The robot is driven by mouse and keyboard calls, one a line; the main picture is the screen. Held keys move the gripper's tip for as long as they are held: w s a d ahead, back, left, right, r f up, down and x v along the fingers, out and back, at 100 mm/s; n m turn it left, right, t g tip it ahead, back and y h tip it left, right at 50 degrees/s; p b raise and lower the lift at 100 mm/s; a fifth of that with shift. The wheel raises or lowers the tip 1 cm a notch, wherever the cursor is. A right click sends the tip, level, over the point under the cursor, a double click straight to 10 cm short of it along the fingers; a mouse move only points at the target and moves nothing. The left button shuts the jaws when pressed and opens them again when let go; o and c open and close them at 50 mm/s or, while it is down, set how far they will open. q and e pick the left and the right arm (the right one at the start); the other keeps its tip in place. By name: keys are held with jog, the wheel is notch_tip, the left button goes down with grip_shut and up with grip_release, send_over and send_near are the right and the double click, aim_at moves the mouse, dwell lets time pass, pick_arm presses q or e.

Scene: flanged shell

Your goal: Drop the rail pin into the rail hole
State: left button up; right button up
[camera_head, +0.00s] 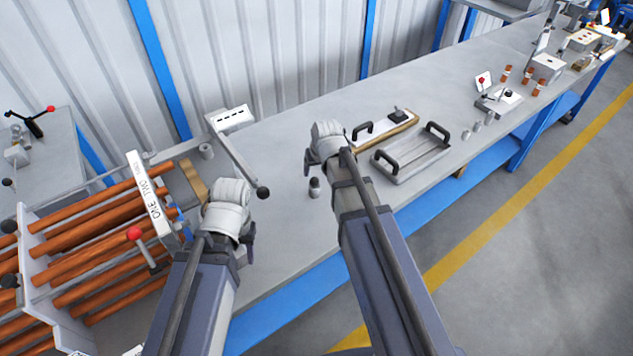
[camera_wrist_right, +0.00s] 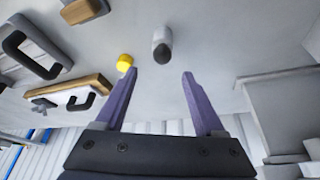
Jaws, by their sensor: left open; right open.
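A small upright cylinder, light grey with a dark end, stands on the bench by my right arm (camera_head: 314,188); it looks like the rail pin, though I cannot be sure. In the right wrist view a like grey, dark-ended cylinder (camera_wrist_right: 161,46) lies just beyond the fingertips, roughly between them. My right gripper (camera_head: 325,145) is over the bench; its purple fingers (camera_wrist_right: 159,73) are spread and empty. My left gripper (camera_head: 229,208) is over the bench's left end, its fingers mostly hidden. I cannot pick out the rail hole.
A yellow cylinder (camera_wrist_right: 125,63) is by one right fingertip. A wood-based block with a black handle (camera_head: 385,130) and a two-handled metal tray (camera_head: 412,158) lie on the bench. A rack of orange tubes (camera_head: 90,240) stands left.

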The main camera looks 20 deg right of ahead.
aim_at(315, 179)
pick_arm(q)
jog(key=shift+f+b, duration=3.4)
jog(key=shift+f, duration=0.25)
pick_arm(e)
jog(key=shift+a+x, duration=0.2)
jog(key=shift+x, duration=3.7)
pick_arm(q)
jog(key=shift+r, duration=0.1)
pick_arm(e)
jog(key=shift+s, duration=0.1)
jog(key=shift+r, duration=0.1)
jog(key=shift+c, duration=0.3)
grip_shut()
